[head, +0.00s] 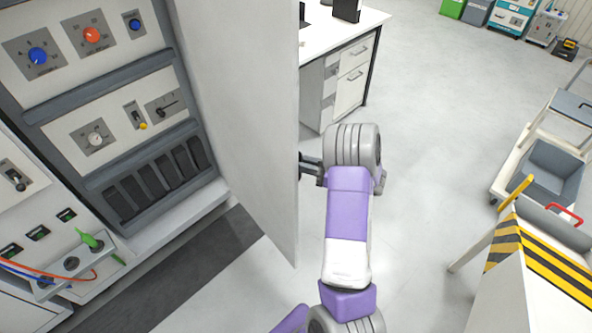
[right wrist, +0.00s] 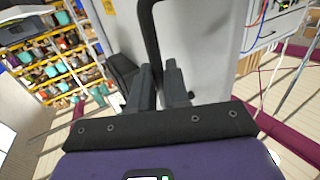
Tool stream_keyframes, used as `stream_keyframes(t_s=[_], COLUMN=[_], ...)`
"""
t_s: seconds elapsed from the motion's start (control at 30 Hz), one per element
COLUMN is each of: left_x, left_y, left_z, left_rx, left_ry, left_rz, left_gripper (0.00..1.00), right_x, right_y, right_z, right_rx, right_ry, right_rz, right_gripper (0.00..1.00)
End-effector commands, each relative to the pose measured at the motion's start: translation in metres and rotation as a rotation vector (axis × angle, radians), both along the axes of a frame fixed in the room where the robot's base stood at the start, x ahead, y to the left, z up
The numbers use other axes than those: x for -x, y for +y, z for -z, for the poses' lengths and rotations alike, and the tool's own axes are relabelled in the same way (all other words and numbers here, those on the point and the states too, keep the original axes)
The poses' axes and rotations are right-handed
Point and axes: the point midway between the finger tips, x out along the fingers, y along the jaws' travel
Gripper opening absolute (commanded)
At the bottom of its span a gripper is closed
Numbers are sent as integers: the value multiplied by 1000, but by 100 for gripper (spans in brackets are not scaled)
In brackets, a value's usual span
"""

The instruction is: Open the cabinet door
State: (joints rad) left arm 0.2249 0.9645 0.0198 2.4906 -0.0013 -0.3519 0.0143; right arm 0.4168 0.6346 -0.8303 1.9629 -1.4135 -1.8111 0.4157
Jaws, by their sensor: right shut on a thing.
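The cabinet door (head: 235,100) is a tall light grey panel in the middle of the head view. It stands swung well out from the cabinet (head: 95,90), whose knobs and switches show to its left. My right gripper (head: 310,166) is at the far face of the door, near its free edge, partly hidden behind it. In the right wrist view the fingers of my right gripper (right wrist: 163,84) are shut on the black door handle (right wrist: 150,35), a bar in front of the grey door panel (right wrist: 207,45). My left gripper is in neither view.
A white desk with drawers (head: 350,85) stands beyond the door. A yellow-black striped barrier (head: 540,260) and a cart with a grey bin (head: 550,170) are at right. Cables hang at the lower left (head: 45,275). The floor between is clear.

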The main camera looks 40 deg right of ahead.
Motion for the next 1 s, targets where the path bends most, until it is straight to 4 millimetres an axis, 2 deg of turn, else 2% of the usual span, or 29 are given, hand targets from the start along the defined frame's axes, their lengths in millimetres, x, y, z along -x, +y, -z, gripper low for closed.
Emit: stream_keyframes(t_s=[0.07, 0.57, 0.6, 0.67, 1.0], left_x=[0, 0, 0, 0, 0], left_y=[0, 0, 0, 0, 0], left_z=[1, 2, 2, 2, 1], left_rx=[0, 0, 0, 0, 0], left_ry=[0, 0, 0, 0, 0], left_rz=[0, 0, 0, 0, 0], left_gripper=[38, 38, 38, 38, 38], right_x=[-6, -7, -7, -6, 0], right_y=[-1, -5, -5, -5, -9], right_z=[-4, -5, -5, -4, -2], right_rx=[1, 2, 2, 2, 1], right_ry=[-17, -18, -18, -17, -9], right_rz=[-15, -26, -26, -26, -18], right_gripper=[0, 0, 17, 27, 29])
